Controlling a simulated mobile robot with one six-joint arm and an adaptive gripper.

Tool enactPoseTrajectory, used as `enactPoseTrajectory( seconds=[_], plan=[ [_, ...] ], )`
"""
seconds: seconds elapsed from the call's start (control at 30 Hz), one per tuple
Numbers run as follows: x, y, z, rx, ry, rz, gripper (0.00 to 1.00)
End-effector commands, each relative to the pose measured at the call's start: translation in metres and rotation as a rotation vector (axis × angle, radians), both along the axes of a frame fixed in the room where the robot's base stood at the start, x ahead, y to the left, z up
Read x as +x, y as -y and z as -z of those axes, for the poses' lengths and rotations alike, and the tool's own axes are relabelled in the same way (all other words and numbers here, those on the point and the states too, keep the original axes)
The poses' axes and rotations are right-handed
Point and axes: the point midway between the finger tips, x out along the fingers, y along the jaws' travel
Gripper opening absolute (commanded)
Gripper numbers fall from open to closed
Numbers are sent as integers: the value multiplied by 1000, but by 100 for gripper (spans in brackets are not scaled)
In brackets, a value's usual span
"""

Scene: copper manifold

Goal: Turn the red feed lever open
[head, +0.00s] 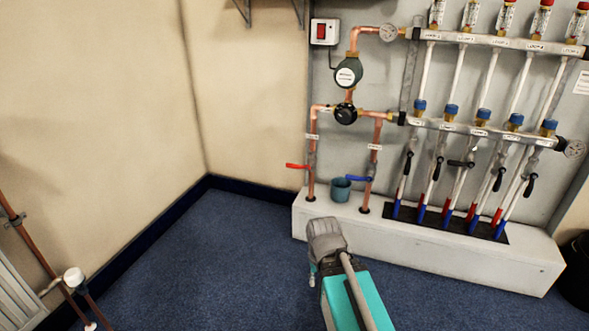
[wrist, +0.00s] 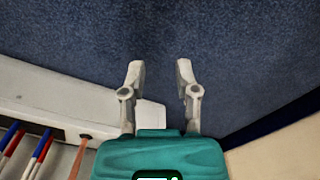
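The red feed lever (head: 297,166) sits on the left copper pipe (head: 312,155) of the manifold, low down above the white plinth. Its handle points left, crosswise to the upright pipe. In the head view my arm reaches in from the bottom, in front of the plinth and below the lever; its fingers are mostly hidden there. In the wrist view my gripper (wrist: 159,80) is open and empty, its two fingers apart over blue carpet. The lever does not show in the wrist view.
A blue lever (head: 359,179) is on the right copper pipe, and a blue-grey cup (head: 340,189) stands between the pipes on the plinth (head: 430,248). Several black-handled valves fill the right side. Carpet (head: 200,260) is clear at left.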

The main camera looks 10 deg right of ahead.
Motion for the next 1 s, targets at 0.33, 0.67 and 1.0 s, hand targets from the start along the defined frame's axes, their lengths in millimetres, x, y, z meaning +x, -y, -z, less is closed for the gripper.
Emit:
enactPoseTrajectory(
  seconds=[0.33,0.67,1.0],
  plan=[
    [0,0,-10,0,0,0,0],
    [0,0,-59,0,0,0,0],
    [0,0,-126,0,0,0,0]
  ],
)
